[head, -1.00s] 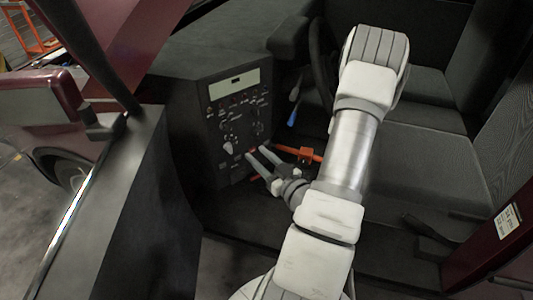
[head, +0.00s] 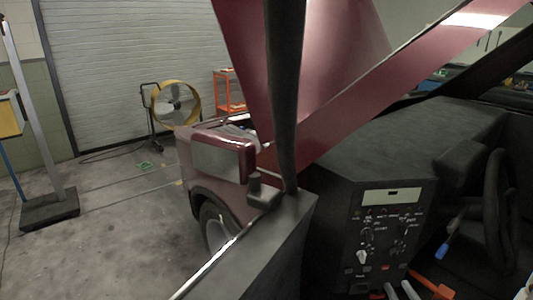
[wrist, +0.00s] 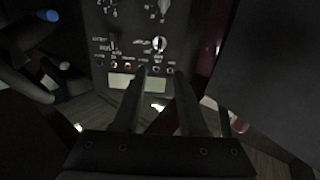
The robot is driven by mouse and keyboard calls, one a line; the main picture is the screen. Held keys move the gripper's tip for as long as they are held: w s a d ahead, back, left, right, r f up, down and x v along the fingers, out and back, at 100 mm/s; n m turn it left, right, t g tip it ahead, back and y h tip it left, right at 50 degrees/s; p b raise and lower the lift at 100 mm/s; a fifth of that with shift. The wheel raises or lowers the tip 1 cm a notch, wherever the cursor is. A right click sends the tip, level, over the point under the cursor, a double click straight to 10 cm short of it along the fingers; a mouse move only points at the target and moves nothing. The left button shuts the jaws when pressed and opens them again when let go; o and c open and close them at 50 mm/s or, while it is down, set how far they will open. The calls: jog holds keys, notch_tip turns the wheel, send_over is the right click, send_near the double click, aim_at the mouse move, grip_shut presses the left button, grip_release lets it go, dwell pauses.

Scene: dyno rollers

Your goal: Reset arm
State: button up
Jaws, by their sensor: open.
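My gripper (wrist: 160,82) shows in the wrist view with its two dark fingers apart and nothing between them. The fingers point towards the black control panel (wrist: 120,47), which has knobs, small lights and a pale display and appears upside down there. In the head view only the fingertips of my gripper (head: 397,289) show at the bottom edge, just below the panel (head: 385,215). Most of my arm is out of the head view. Whether the fingers touch the panel cannot be told.
An orange part (head: 432,287) lies close to the right of the fingertips. A steering wheel (head: 497,210) and a blue-tipped lever (head: 442,250) are further right. The dark door (head: 262,250) stands left of the panel. A yellow fan (head: 175,103) stands on open floor at the back left.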

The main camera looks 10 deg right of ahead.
jog(key=w+r+n+g+p, duration=0.2)
jog(key=w+r+g+p, duration=0.1)
jog(key=w+g, duration=0.4)
jog(key=w+a+r+m+g+h+p, duration=0.15)
jog(key=a+r, duration=0.35)
jog(key=r, duration=0.6)
jog(key=s+a+r+g+y+p, duration=0.2)
jog(key=s+a+r+g+p, duration=0.1)
jog(key=s+a+r, duration=1.2)
jog(key=s+a+p, duration=0.1)
jog(key=s+a, duration=0.1)
jog(key=a, duration=0.1)
jog(key=shift+s+a+g+y, duration=0.15)
jog(key=shift+s+g+y, duration=0.1)
jog(key=shift+g+y, duration=0.1)
